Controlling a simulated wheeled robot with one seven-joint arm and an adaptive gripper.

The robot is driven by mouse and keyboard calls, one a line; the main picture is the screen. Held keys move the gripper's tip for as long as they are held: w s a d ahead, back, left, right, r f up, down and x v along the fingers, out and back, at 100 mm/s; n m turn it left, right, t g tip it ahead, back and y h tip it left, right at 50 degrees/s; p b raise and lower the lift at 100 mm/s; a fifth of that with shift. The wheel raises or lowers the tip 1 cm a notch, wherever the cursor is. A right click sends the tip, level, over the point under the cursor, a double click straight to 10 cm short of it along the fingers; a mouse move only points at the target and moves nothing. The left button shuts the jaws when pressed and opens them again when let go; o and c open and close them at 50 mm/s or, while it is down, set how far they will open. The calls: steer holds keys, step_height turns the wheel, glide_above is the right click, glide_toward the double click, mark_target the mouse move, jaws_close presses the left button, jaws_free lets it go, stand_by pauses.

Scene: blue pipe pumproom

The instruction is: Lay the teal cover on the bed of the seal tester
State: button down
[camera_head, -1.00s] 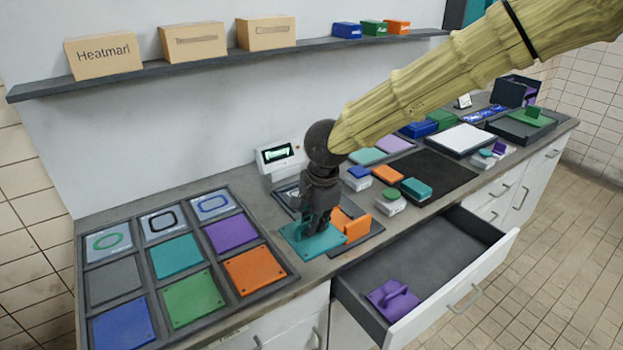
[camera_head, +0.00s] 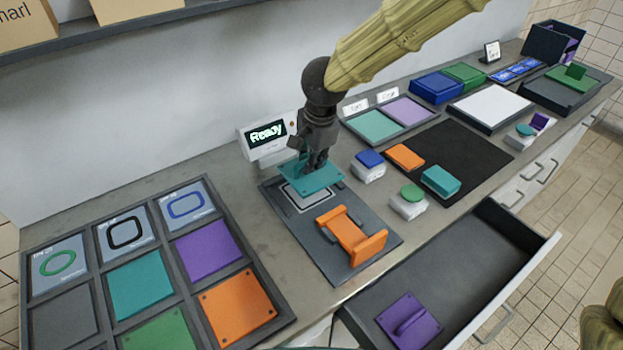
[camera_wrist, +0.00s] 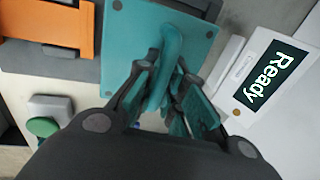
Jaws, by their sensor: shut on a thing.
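My gripper (camera_head: 316,165) is shut on the upright handle of the teal cover (camera_head: 318,180). The cover is a flat teal plate with corner holes, and it also shows in the wrist view (camera_wrist: 125,50) with its handle between my fingers. In the head view it is over the back part of the seal tester (camera_head: 290,232), covering part of the pale, dark-outlined bed (camera_head: 299,203). I cannot tell whether it touches the bed. The tester's screen (camera_head: 266,134) reads "Ready". An orange handled piece (camera_head: 353,238) sits on the tester's front part.
A compartment tray (camera_head: 82,270) with coloured plates stands at the left. An open drawer (camera_head: 470,250) holding a purple handled piece (camera_head: 408,320) juts out at the front. Small blue- and green-topped boxes (camera_head: 368,174), (camera_head: 409,203) stand right of the tester, near a black mat (camera_head: 460,145).

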mark_target(311, 181)
steer(key=f, duration=0.3)
steer(key=shift+w+f, duration=0.25)
steer(key=shift+w, duration=0.15)
steer(key=shift+s+f, duration=0.3)
steer(key=shift+f, duration=0.15)
steer(key=f, duration=0.2)
steer(key=shift+w+a+f, duration=0.1)
steer(key=shift+w+f, duration=0.1)
steer(key=shift+f, duration=0.1)
steer(key=shift+s+f, duration=0.15)
steer(key=shift+f, duration=0.15)
steer(key=c, duration=1.5)
jaws_free()
steer(key=r, duration=0.4)
steer(key=s+d+r, duration=0.1)
steer(key=r, duration=0.3)
steer(key=s+r, duration=0.1)
steer(key=r, duration=0.3)
steer(key=shift+d, duration=0.2)
